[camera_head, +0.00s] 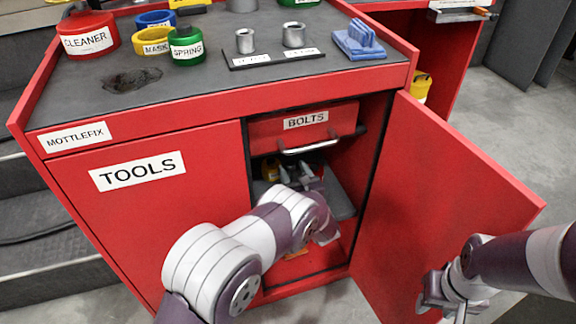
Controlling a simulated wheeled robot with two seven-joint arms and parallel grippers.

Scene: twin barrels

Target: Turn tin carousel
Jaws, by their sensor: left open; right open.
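Inside the open red cabinet, a grey shelf or turntable plate (343,203) shows below the BOLTS drawer; I cannot tell whether it is the tin carousel. A small yellow and dark item (270,169) sits at its back left, partly hidden. My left arm reaches into the cabinet, and my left gripper (302,174) is open above the plate; its contact with anything there is unclear. My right gripper (428,296) is open by the lower part of the cabinet door (440,190), outside the cabinet. My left arm hides much of the lower interior.
The door stands swung open to the right. The BOLTS drawer (303,124) with its metal handle hangs just above my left gripper. The TOOLS door (150,215) is shut. The cabinet top (215,75) carries several labelled tins, two metal cups and a blue block.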

